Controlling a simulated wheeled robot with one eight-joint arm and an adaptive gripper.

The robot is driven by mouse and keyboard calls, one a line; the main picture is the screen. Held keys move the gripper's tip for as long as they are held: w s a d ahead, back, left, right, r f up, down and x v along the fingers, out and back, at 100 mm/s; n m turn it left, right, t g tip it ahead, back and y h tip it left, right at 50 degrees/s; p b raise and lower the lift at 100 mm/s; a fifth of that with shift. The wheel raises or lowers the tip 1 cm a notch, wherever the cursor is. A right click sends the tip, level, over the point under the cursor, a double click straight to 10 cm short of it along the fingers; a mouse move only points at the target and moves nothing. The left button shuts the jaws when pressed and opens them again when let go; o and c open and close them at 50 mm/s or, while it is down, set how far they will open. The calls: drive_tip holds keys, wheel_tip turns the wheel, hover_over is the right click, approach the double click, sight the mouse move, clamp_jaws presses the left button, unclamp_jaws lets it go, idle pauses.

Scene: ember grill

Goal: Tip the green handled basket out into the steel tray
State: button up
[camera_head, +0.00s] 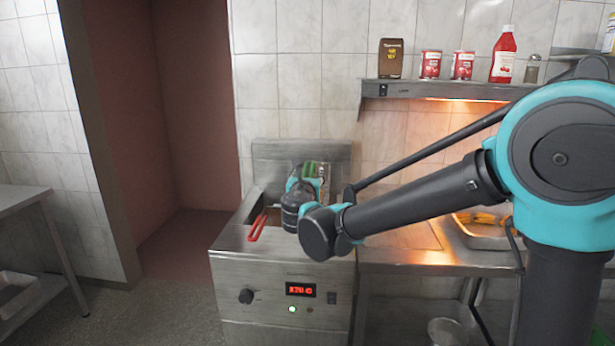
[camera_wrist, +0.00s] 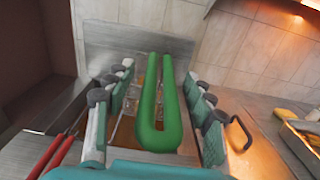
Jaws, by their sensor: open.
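The green handle of the basket (camera_wrist: 158,130) is a long U-shaped loop. In the wrist view it lies between the two fingers of my gripper (camera_wrist: 160,75), which are apart with a gap on each side of it. In the head view the green handle (camera_head: 313,168) shows just behind my gripper (camera_head: 309,180), over the fryer. The basket's body is mostly hidden by my gripper and wrist. The steel tray (camera_head: 500,243) stands on the counter to the right, with yellow food in it and my arm passing in front. Its edge also shows at the right of the wrist view (camera_wrist: 299,149).
A red handle (camera_head: 257,228) sticks out at the fryer's left front, also seen in the wrist view (camera_wrist: 56,157). The fryer (camera_head: 270,282) has a lit red display. A shelf (camera_head: 430,90) with cans and bottles hangs above the counter. A bowl (camera_head: 447,331) sits below.

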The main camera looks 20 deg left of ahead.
clamp_jaws()
idle(0.7)
drive_tip(key=shift+r, duration=2.35)
drive_tip(key=shift+s, duration=0.1)
drive_tip(key=shift+v, duration=2.4)
